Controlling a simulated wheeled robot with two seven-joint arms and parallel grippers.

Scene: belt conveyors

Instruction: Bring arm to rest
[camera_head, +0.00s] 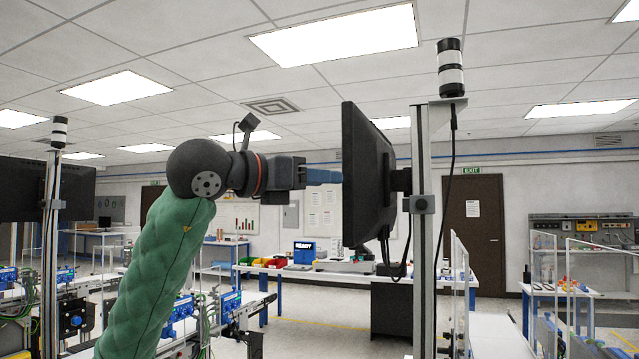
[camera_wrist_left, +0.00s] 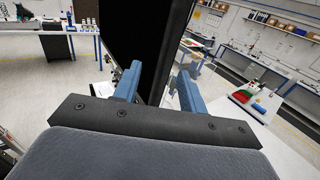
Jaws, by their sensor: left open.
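My left arm rises from the lower left of the head view in a green padded sleeve. Its left gripper (camera_head: 324,176) is held level at about monitor height and points right. In the head view its blue fingers overlap the edge of a black monitor (camera_head: 366,180); I cannot tell whether they touch it. In the left wrist view the two blue fingers of the left gripper (camera_wrist_left: 157,88) stand apart with nothing between them, and the dark monitor (camera_wrist_left: 150,40) is close ahead. My right gripper is not in view.
The monitor hangs on a metal post (camera_head: 424,220) topped by a signal light (camera_head: 451,68). A workbench (camera_head: 310,272) with colored bins stands behind. Conveyors with blue units (camera_head: 180,312) lie at lower left. Clear panels (camera_head: 459,275) stand at right. Open floor shows beyond.

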